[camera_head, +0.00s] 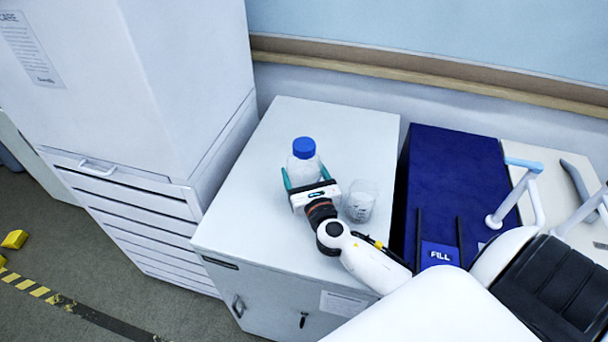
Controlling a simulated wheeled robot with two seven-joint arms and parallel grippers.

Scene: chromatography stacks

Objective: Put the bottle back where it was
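The bottle (304,169) is clear with a blue screw cap and stands upright over the white cabinet top (262,135). My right gripper (304,172) reaches in from the lower right, with one teal finger on each side of the bottle. The fingers lie close against its sides and appear shut on it. The gripper body hides the bottle's lower part, so I cannot tell whether its base touches the top. My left gripper is not in view.
A clear glass beaker (361,202) stands just right of the gripper. A tall white cabinet (185,80) rises at left. A dark blue unit (455,165) and a blue FILL label (440,254) are at right. The cabinet top behind the bottle is clear.

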